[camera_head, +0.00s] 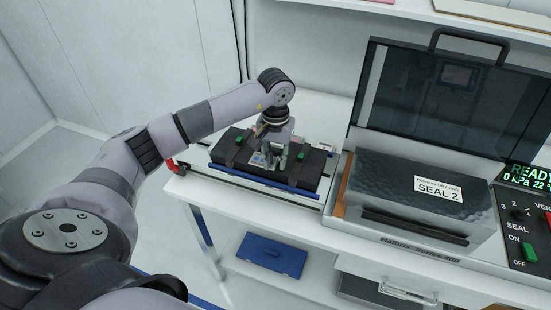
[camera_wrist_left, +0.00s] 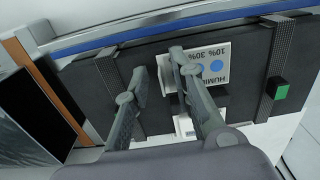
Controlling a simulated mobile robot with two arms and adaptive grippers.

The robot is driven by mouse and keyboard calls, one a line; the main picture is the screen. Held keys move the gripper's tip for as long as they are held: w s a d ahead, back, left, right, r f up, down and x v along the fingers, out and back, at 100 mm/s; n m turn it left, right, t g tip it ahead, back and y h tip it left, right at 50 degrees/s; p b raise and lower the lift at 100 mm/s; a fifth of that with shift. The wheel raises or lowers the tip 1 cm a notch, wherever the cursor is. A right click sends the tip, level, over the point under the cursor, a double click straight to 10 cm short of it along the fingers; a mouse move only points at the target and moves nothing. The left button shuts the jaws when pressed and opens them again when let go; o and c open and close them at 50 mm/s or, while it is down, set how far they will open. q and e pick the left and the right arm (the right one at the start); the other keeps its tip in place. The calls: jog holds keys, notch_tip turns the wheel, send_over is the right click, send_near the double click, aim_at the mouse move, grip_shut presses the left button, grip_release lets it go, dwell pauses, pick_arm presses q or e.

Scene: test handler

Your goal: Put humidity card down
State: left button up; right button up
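The humidity card (camera_wrist_left: 212,72) is white with blue dots and printed 10% and 30%. In the left wrist view it appears to lie flat on the black strapped tray stack (camera_wrist_left: 92,82), partly hidden behind one finger. The card also shows in the head view (camera_head: 258,159) below my left gripper (camera_head: 277,160), on the tray stack (camera_head: 312,168). Whether a fingertip touches the card is unclear. My right gripper is not in view.
A blue case (camera_head: 272,254) lies below the bench.

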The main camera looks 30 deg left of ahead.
pick_arm(q)
jog(key=shift+r, duration=0.35)
notch_tip(320, 180, up, 12)
jog(key=b, duration=0.3)
jog(key=shift+f, duration=0.15)
dwell(0.3)
